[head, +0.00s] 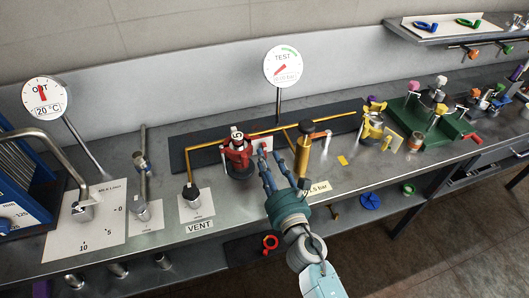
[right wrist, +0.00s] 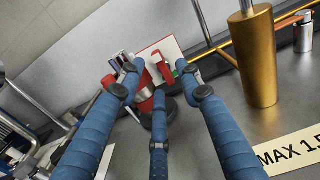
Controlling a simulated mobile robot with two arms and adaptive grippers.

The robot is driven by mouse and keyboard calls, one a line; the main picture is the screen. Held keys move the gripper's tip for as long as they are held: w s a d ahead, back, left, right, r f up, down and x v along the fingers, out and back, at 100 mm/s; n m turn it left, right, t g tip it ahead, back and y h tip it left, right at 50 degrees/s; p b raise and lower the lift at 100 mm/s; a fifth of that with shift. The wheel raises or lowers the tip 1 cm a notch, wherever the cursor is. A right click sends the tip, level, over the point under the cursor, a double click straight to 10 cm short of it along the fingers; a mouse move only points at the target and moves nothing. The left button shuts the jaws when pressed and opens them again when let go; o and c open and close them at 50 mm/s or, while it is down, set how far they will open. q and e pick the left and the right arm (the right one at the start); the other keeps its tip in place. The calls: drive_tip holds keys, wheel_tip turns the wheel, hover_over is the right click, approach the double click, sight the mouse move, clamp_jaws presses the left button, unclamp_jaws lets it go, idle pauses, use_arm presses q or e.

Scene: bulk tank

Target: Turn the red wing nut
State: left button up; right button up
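A red valve-like fixture (head: 237,156) with a dark base stands on the bench. Beside it in the head view is a small white plate (head: 262,141), and my right gripper (head: 266,160) reaches up to it. In the right wrist view, an upright red piece (right wrist: 159,66), likely the red wing nut, shows in front of the white plate (right wrist: 172,50). My blue fingers (right wrist: 163,88) are spread around the line to it, with a gap between the tips. I cannot tell whether any finger touches it. My left gripper is out of view.
A brass cylinder (head: 302,157) stands close to the right of my fingers, with brass piping (head: 205,150) behind. A TEST gauge (head: 282,66) rises at the back. The VENT fitting (head: 194,192) is left; a green tray (head: 432,122) is right.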

sight(264, 150)
drive_tip(key=shift+x, duration=1.5)
drive_tip(key=shift+c, duration=0.5)
clamp_jaws()
drive_tip(key=shift+m, duration=0.3)
